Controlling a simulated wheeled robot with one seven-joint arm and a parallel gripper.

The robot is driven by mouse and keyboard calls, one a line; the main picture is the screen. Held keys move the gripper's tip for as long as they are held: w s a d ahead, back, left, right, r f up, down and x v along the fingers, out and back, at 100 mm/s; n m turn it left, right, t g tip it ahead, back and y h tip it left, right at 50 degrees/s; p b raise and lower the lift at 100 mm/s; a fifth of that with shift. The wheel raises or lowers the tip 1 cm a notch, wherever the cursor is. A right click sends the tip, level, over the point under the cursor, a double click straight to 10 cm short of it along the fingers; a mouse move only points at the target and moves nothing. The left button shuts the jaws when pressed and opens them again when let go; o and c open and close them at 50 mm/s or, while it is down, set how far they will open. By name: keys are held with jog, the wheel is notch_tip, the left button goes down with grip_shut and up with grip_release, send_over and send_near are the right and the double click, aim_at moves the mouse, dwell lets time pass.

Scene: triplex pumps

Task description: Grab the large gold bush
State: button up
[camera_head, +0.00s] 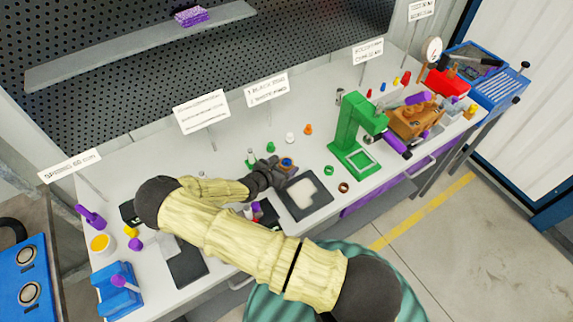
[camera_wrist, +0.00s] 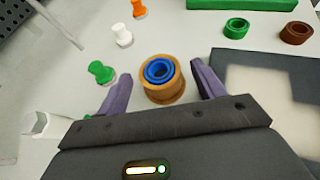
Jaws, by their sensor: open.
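The large gold bush (camera_wrist: 162,92) is a gold-brown ring with a blue ring inside it. It stands on the white bench and also shows in the head view (camera_head: 288,163), at the end of my arm. My gripper (camera_wrist: 160,88) is open, with its two purple-grey fingers on either side of the bush in the wrist view. A gap shows between the bush and each finger. In the head view my gripper (camera_head: 277,168) is dark and partly hides the area around the bush.
A green peg (camera_wrist: 101,72) stands close beside the left finger. A white peg (camera_wrist: 122,36) and an orange peg (camera_wrist: 139,9) stand farther back. A dark mat (camera_head: 304,193) lies to the right, and a green press (camera_head: 356,130) stands beyond it. Green and brown rings lie near the press.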

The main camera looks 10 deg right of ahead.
dwell(0.5)
jog(key=c, duration=1.2)
notch_tip(320, 180, up, 10)
jog(key=b, duration=0.2)
